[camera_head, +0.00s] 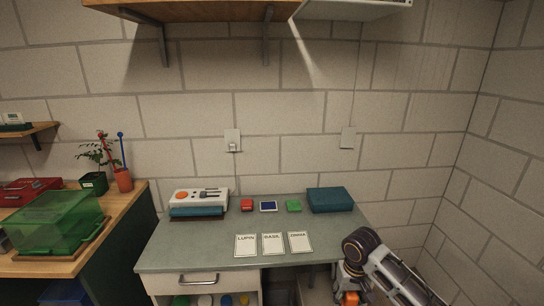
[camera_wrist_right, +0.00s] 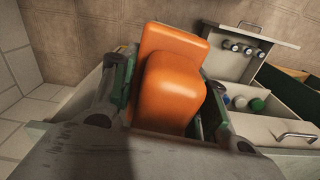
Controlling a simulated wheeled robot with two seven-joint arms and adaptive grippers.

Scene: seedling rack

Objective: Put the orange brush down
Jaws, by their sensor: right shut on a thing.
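The orange brush (camera_wrist_right: 172,85) fills the middle of the right wrist view as two rounded orange blocks. A small part of this orange (camera_head: 350,298) shows at the bottom edge of the head view. My right gripper (camera_wrist_right: 166,98) is shut on the brush, with a finger on each side of it. In the head view my right gripper (camera_head: 346,284) is at the lower right, by the front right corner of the grey-green bench (camera_head: 215,250). I cannot tell whether the brush touches anything below. My left gripper is not in view.
Three labelled cards (camera_head: 272,243) lie at the bench's front middle. A white device (camera_head: 200,197), a red block (camera_head: 247,205), a blue-screened item (camera_head: 268,207), a green block (camera_head: 294,206) and a teal box (camera_head: 330,199) stand behind. The bench's front right top is clear. Drawers (camera_wrist_right: 275,130) hold bottles.

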